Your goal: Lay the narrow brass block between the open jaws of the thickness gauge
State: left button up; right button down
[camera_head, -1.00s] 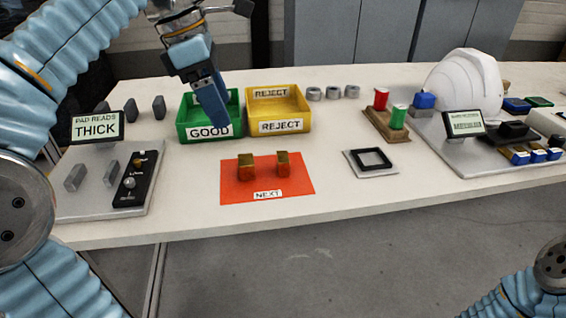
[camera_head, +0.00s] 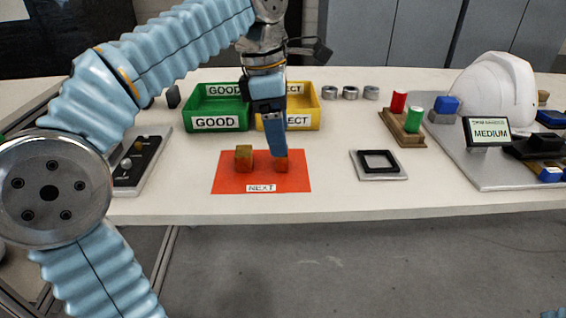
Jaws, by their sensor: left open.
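The narrow brass block (camera_head: 281,165) stands on the right part of the orange mat (camera_head: 228,183). A wider brass block (camera_head: 243,158) stands to its left. My left gripper (camera_head: 280,152) points down over the narrow block, its fingers hiding the block's upper part. It is open. I cannot tell whether a finger touches the block. My right gripper is out of view.
A green GOOD tray (camera_head: 215,122) and a yellow REJECT tray (camera_head: 309,115) stand behind the mat. A black square frame on a plate (camera_head: 379,175) lies to the right, before a wooden stand with red and green cylinders (camera_head: 409,140). A white helmet shell (camera_head: 495,88) is far right.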

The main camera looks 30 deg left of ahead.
aim_at(281, 163)
pick_arm(q)
jog(key=f, duration=0.1)
jog(key=f+b, duration=0.1)
jog(key=f, duration=0.3)
jog(key=shift+w+d, duration=0.25)
jog(key=shift+d, duration=0.05)
jog(key=c, duration=1.2)
